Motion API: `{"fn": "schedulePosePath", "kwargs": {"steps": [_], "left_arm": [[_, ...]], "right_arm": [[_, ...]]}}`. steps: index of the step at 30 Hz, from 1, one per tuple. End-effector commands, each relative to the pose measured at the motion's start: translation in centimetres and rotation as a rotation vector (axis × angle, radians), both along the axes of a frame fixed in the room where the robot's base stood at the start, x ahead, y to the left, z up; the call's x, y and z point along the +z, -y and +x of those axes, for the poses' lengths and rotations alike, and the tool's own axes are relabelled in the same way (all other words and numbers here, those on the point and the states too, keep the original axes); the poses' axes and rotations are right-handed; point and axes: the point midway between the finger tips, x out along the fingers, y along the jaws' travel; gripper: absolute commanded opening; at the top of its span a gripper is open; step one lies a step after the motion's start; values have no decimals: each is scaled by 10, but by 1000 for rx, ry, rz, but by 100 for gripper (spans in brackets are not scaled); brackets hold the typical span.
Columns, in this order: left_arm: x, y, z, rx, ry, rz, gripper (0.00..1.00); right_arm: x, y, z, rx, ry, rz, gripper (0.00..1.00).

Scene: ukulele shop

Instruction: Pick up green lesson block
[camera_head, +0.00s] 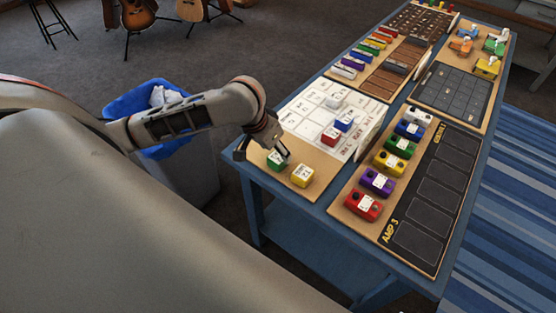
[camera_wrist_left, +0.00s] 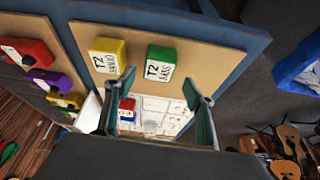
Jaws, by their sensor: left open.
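The green lesson block (camera_head: 274,164) sits on the tan board at the near left corner of the blue table, partly covered by my left gripper in the head view. In the left wrist view the green block (camera_wrist_left: 160,62) shows "T2 BASS" on its label. My left gripper (camera_head: 264,152) is open and empty, with its fingers over the block's area. In the wrist view the block lies just past the fingertips (camera_wrist_left: 158,84), nearer the right finger; contact cannot be told. My right gripper is not in view.
A yellow block (camera_head: 302,175) stands close beside the green one. A pedal board (camera_head: 440,190) with several coloured pedals is to the right. A blue-lined bin (camera_head: 200,185) stands left of the table.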

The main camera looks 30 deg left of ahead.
Motion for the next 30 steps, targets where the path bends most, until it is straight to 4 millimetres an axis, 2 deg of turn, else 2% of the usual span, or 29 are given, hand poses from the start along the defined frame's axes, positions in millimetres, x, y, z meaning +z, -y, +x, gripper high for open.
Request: {"fn": "schedulePosePath", "kwargs": {"steps": [3,7,17,19,22,23,30], "left_arm": [[-19,4,2,1,-4,-3,54],[-34,4,8,1,-2,-1,54],[-41,4,11,-1,0,0,54],[-41,4,11,-1,0,-1,41],[-41,4,11,-1,0,-1,15],[-41,4,11,-1,0,-1,13],[-41,4,12,-1,0,-1,13]], "right_arm": [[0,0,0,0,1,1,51],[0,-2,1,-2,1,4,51],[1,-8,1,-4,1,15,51],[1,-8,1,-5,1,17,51],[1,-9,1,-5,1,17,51],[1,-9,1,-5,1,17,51],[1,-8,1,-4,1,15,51]]}}
